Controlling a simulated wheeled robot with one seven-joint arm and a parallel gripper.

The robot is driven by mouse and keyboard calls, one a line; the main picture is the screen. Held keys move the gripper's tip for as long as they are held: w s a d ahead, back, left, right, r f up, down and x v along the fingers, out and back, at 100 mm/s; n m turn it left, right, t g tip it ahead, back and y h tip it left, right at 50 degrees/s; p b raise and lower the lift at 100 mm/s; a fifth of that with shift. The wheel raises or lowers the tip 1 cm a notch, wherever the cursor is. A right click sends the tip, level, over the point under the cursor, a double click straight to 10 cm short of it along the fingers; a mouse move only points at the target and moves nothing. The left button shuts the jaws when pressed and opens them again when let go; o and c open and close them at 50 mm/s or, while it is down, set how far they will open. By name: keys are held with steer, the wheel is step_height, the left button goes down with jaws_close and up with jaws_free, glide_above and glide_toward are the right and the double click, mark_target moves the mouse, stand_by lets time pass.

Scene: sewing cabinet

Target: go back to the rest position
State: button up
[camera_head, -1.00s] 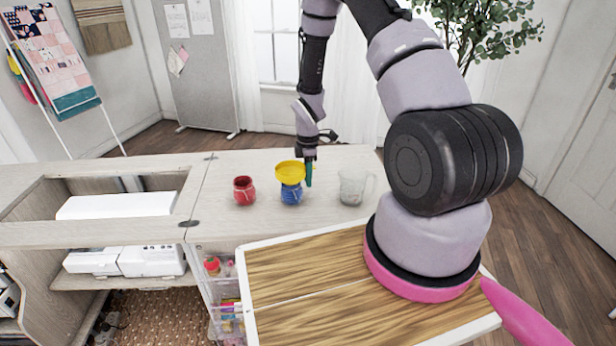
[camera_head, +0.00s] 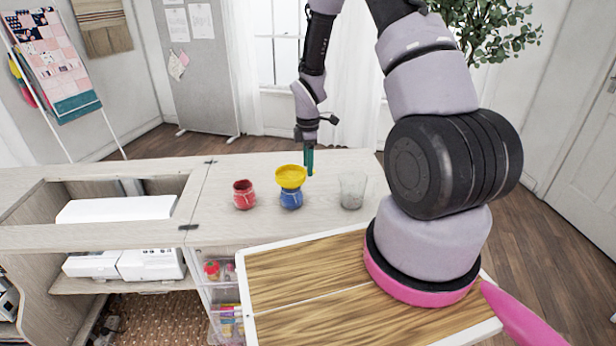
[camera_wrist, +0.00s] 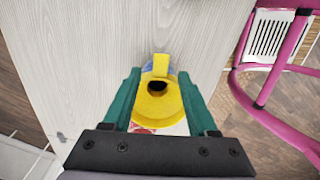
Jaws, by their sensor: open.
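My gripper (camera_head: 309,162) is open, with green fingers, just above and right of the yellow funnel (camera_head: 291,176) in the head view. The funnel sits on top of a blue jar (camera_head: 291,198) on the cabinet top. In the wrist view the yellow funnel (camera_wrist: 158,105) shows between and below the two open fingers (camera_wrist: 161,72), with its dark hole and tab visible. The fingers appear clear of it. Only a bit of the blue jar shows beside the tab in the wrist view.
A red jar (camera_head: 244,195) stands left of the blue jar, and a clear glass cup (camera_head: 352,191) stands to the right. The pale cabinet top (camera_head: 225,225) is otherwise bare. A wood-patterned board (camera_head: 300,275) lies in front. A pink frame (camera_wrist: 285,60) shows at right in the wrist view.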

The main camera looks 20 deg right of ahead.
step_height(320, 180, up, 4)
steer(key=shift+f, duration=0.15)
steer(key=s+d+r+m+t, duration=0.1)
steer(key=s+r+m+t, duration=0.3)
steer(key=r, duration=0.8)
steer(key=s+r+m+g, duration=0.15)
steer(key=r+m, duration=0.45)
steer(key=r, duration=0.6)
steer(key=s+r+m+t+y, duration=0.1)
steer(key=s+r+m+t, duration=0.1)
steer(key=s+r+m, duration=0.3)
steer(key=s+r+m+t+y, duration=0.1)
steer(key=s+r+m, duration=0.5)
steer(key=s, duration=0.7)
step_height(320, 180, up, 3)
steer(key=shift+a+f+t, duration=0.1)
steer(key=shift+a+t, duration=0.3)
steer(key=shift+t, duration=0.45)
